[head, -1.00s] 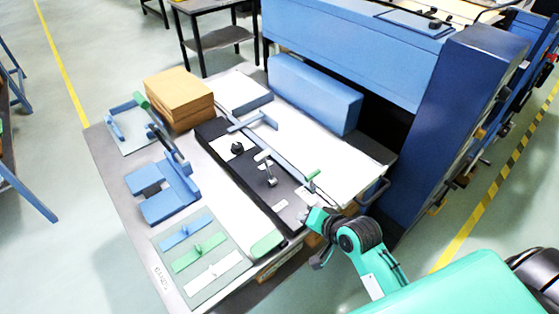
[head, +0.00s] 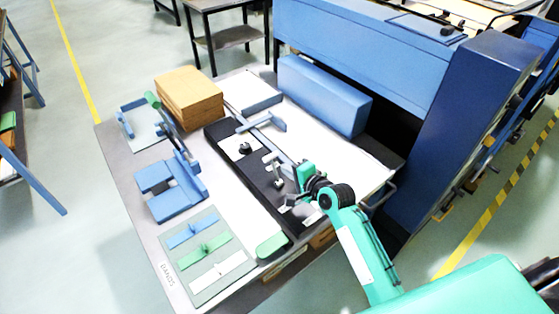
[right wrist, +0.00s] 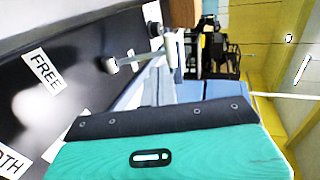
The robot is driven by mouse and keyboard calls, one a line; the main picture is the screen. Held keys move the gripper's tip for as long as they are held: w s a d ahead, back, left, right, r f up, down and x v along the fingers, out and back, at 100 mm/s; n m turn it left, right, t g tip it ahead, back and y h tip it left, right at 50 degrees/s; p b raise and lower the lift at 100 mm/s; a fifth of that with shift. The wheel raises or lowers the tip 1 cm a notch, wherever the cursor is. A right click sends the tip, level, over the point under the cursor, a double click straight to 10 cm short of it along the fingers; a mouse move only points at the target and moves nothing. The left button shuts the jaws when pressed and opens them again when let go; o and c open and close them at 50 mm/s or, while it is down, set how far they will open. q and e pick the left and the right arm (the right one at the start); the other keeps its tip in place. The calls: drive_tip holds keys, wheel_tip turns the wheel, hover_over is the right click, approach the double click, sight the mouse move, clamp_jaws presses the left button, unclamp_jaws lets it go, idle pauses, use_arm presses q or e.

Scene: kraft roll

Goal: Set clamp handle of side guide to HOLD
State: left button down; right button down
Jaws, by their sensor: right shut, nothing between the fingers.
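The clamp handle is a small metal lever (head: 277,182) standing on the black side guide plate (head: 235,165). In the right wrist view a pale-ended lever (right wrist: 110,65) points left near the FREE label (right wrist: 42,70). A HOLD label cannot be read. My right gripper (head: 289,172) is shut and empty, over the plate just right of the lever. It also shows in the right wrist view (right wrist: 158,85), close to the lever; contact cannot be told. My left gripper is not in view.
The brown stack (head: 188,97), blue bracket (head: 172,188) and tag board (head: 208,255) lie on the left. The blue machine (head: 365,60) stands behind.

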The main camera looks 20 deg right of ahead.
sight(272, 158)
drive_tip(key=shift+w+a+f+p, duration=0.1)
drive_tip(key=shift+w+a+p, duration=0.25)
drive_tip(key=shift+w, duration=0.7)
drive_tip(key=shift+w+a+f+p, duration=0.15)
drive_tip(key=shift+w+a, duration=0.25)
drive_tip(key=shift+w, duration=0.6)
drive_tip(key=shift+r, duration=0.1)
drive_tip(key=p, duration=0.3)
drive_tip(key=shift+w+a+r+g, duration=0.15)
drive_tip(key=shift+w+r+g, duration=0.15)
drive_tip(key=shift+w+g, duration=0.1)
drive_tip(key=shift+w+a+f+p, duration=0.15)
drive_tip(key=shift+w+p, duration=0.15)
drive_tip(key=shift+p, duration=0.45)
drive_tip(key=shift+w+f, duration=0.25)
drive_tip(key=shift+f, duration=0.05)
